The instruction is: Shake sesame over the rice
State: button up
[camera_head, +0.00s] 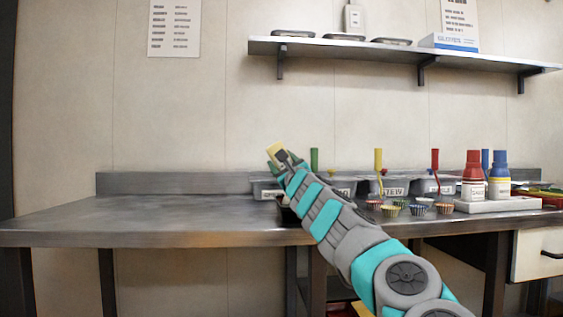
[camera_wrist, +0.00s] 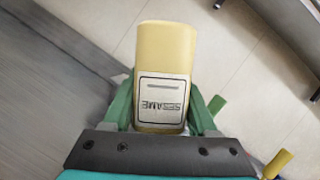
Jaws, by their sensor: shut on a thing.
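A pale yellow sesame shaker (camera_wrist: 166,60) with a white label is between the green fingers of my gripper (camera_wrist: 166,105) in the wrist view. The label's letters look turned around. My gripper is shut on it. In the head view my gripper (camera_head: 279,160) holds the shaker (camera_head: 274,149) tilted, above the worktop and in front of the grey bins. I cannot make out the rice in either view. My arm covers part of the worktop below the gripper, where a dark edge shows.
Grey labelled bins (camera_head: 393,187) with coloured handles stand along the back of the steel table (camera_head: 150,225). Several small patterned cups (camera_head: 418,210) sit right of my arm. A red-capped bottle (camera_head: 473,175) and a blue-capped bottle (camera_head: 499,175) stand further right. The table's left side is clear.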

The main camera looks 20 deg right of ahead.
jog(key=shift+r+p, duration=0.8)
jog(key=shift+r, duration=0.45)
notch_tip(320, 180, up, 7)
jog(key=p, duration=0.7)
